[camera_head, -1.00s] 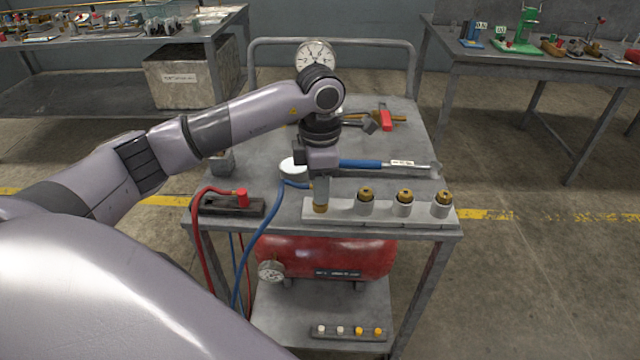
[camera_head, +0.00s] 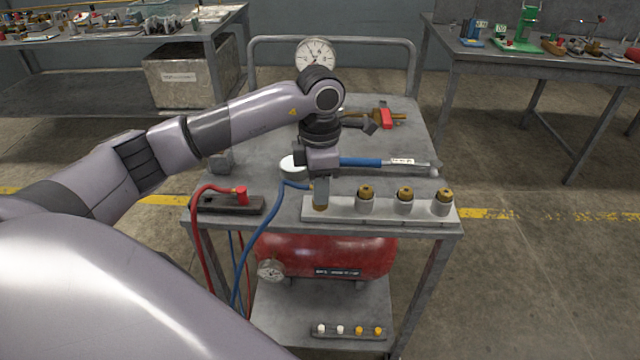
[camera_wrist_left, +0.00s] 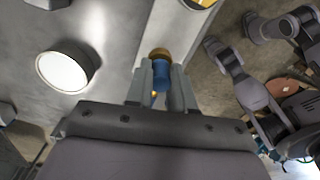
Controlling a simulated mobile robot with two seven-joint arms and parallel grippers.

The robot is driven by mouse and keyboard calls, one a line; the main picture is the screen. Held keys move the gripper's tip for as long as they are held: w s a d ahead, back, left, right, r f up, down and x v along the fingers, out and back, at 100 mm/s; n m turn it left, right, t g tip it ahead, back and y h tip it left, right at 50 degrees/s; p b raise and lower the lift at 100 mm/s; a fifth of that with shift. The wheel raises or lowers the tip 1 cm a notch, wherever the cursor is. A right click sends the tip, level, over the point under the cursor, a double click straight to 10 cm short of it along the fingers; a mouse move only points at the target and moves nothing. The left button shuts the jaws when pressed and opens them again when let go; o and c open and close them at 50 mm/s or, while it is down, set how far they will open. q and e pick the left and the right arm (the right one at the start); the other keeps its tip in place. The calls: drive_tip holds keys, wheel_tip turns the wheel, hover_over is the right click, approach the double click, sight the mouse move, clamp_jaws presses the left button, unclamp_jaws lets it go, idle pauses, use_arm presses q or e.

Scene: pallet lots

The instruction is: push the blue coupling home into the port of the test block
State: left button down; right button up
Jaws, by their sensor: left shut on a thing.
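The test block (camera_head: 335,212) is a pale bar along the cart's front edge. Several brass-topped ports stand along it, one (camera_head: 366,192) nearest my gripper. My left gripper (camera_head: 320,200) points down over the block's left end. In the left wrist view its fingers (camera_wrist_left: 160,88) are shut on the blue coupling (camera_wrist_left: 160,78). A brass part (camera_wrist_left: 159,53) shows directly beyond the coupling, in line with it. The fingers hide the contact, so I cannot tell how deep the coupling sits. The blue hose (camera_head: 264,222) runs up to the gripper.
A red hose plug (camera_head: 241,196) sits on a dark holder left of the block. Behind my gripper are a white round lid (camera_head: 292,163) and a blue-handled tool (camera_head: 362,163). A gauge (camera_head: 316,55) stands at the back.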

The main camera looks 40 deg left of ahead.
use_arm(q)
drive_tip(key=shift+f, duration=0.2)
drive_tip(key=c, duration=0.9)
unclamp_jaws()
wheel_tip(320, 180, up, 7)
drive_tip(key=shift+r, duration=0.1)
